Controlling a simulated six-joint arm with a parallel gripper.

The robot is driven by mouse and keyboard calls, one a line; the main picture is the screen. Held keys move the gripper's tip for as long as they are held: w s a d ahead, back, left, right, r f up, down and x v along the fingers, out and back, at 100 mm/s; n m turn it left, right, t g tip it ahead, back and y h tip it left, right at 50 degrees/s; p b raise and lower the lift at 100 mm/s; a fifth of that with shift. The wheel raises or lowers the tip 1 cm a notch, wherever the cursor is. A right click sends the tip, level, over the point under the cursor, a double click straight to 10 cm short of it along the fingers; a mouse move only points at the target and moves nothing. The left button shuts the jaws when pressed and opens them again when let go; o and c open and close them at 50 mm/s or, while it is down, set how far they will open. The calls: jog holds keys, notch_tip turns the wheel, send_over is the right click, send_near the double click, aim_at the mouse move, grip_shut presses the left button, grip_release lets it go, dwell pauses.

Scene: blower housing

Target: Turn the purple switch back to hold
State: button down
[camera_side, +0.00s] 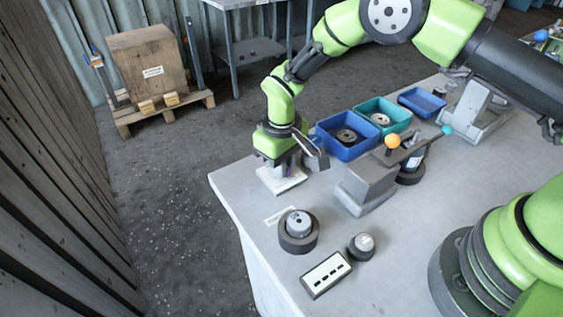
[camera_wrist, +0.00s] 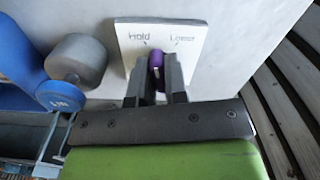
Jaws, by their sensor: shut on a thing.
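The purple switch (camera_wrist: 156,61) stands on a white plate (camera_wrist: 196,48) marked "Hold" on the left and "Lower" on the right in the wrist view. My gripper (camera_wrist: 157,68) is shut on the purple switch, with one finger on each side of it. I cannot tell for certain which mark the switch points to, as the fingers hide part of it. In the side view my gripper (camera_side: 287,167) reaches down to the white plate (camera_side: 274,184) near the table's far left corner. The switch is mostly hidden there.
A blue bin (camera_side: 355,150) and a teal bin (camera_side: 391,113) stand right of my gripper. A grey block (camera_side: 366,190) with an orange-knobbed lever (camera_side: 392,142) is nearer. A dark round housing (camera_side: 298,240) sits towards the front. The table edge is close on the left.

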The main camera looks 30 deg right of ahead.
jog(key=n, duration=0.4)
jog(key=shift+r, duration=0.1)
jog(key=c, duration=1.2)
grip_release()
jog(key=shift+c, duration=0.2)
jog(key=shift+r, duration=2.9)
